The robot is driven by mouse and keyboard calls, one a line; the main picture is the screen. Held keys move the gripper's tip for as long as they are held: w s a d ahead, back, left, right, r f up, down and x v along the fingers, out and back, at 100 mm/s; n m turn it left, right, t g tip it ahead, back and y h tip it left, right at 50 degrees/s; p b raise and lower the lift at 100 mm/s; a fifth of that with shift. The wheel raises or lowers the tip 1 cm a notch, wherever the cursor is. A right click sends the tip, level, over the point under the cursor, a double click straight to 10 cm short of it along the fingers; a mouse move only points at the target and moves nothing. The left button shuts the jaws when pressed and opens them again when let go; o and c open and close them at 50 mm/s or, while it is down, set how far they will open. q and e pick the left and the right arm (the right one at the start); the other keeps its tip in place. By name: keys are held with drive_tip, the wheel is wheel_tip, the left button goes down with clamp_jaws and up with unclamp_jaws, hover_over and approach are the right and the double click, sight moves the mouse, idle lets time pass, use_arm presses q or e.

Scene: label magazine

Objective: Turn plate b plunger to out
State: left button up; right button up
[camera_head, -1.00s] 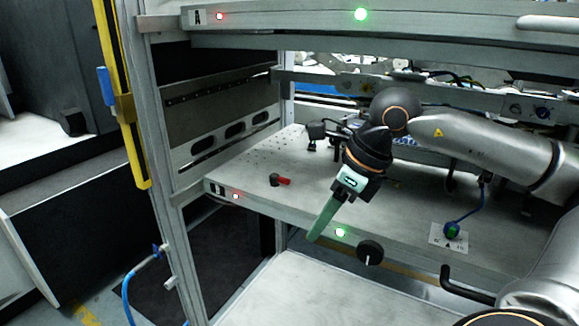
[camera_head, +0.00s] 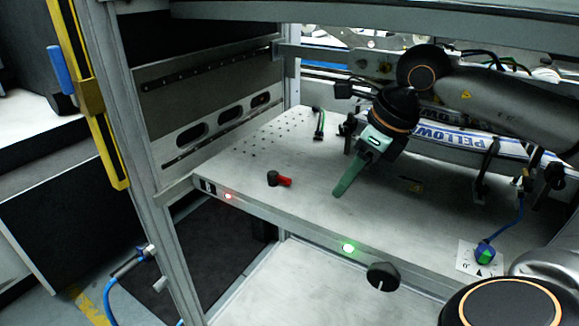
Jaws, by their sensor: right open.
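Plate b (camera_head: 300,205) is the pale grey lower shelf, with a dark label (camera_head: 208,187) at its left front corner. The plunger (camera_head: 280,180) stands on its left part, a black knob with a red arm pointing right. My right gripper (camera_head: 341,190) comes in from the upper right, its green fingers pointing down and left over the plate. It is open and to the right of the plunger, apart from it. The fingers overlap in this view, so the gap does not show. My left gripper is not in view.
A red light (camera_head: 228,196), a green light (camera_head: 348,248) and a black knob (camera_head: 383,277) sit on the front edge. A green and blue knob (camera_head: 486,254) stands on a marked card at right. A yellow post (camera_head: 88,95) is at left. The plate around the plunger is clear.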

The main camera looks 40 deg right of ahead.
drive_tip(key=p, duration=0.3)
hover_over(285, 178)
drive_tip(key=s, duration=0.2)
drive_tip(key=shift+w+d, duration=0.1)
drive_tip(key=shift+d, duration=0.1)
drive_tip(key=shift+b+x, duration=0.5)
drive_tip(key=shift+x, duration=0.25)
drive_tip(key=shift+w+f, duration=0.25)
drive_tip(key=shift+f, duration=0.45)
drive_tip(key=shift+c, duration=1.4)
clamp_jaws()
